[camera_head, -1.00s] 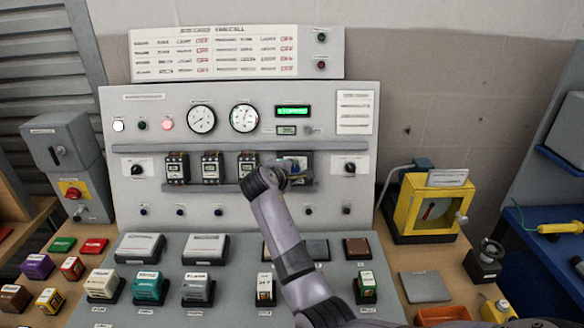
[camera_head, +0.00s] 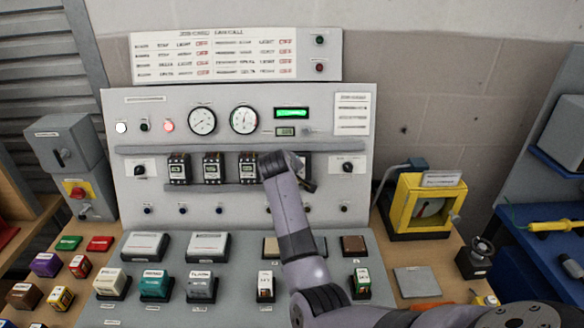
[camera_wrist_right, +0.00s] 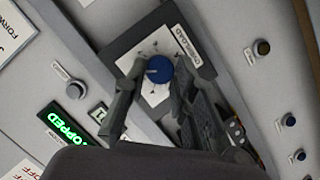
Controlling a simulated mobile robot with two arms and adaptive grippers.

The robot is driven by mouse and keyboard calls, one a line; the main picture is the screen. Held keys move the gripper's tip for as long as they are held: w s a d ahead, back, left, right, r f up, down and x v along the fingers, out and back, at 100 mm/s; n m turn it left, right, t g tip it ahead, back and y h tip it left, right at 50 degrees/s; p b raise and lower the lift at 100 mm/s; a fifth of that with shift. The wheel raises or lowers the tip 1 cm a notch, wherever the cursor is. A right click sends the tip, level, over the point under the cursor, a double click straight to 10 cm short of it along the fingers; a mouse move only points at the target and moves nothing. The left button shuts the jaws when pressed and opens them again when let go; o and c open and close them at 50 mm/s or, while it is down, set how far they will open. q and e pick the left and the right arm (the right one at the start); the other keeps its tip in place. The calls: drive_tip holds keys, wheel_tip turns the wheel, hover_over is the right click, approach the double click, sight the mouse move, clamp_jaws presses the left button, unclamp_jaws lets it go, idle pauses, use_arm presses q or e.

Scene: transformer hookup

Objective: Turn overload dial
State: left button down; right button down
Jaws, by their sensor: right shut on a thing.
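The overload dial (camera_wrist_right: 160,69) is a round blue knob with a pale pointer line, on a white scale plate in a dark square frame; a tag beside it reads OVERLOAD. My right gripper (camera_wrist_right: 158,72) has one finger on each side of the knob in the wrist view and is shut on it. In the head view, my right arm hides the dial, and the right gripper (camera_head: 305,177) shows only as a dark sliver at the right of the breaker row. My left gripper is in neither view.
The grey panel (camera_head: 233,95) carries gauges, several breakers (camera_head: 213,168) left of my arm, and a lit green display (camera_head: 291,113). It also shows in the wrist view, reading STOPPED (camera_wrist_right: 66,128). A ledge (camera_head: 225,149) runs above the breakers. Labelled blocks (camera_head: 154,284) stand in front.

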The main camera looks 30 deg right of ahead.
drive_tip(key=shift+f, duration=0.15)
idle(0.3)
drive_tip(key=c, duration=1.3)
unclamp_jaws()
drive_tip(key=v, duration=1.2)
drive_tip(key=shift+s, duration=0.15)
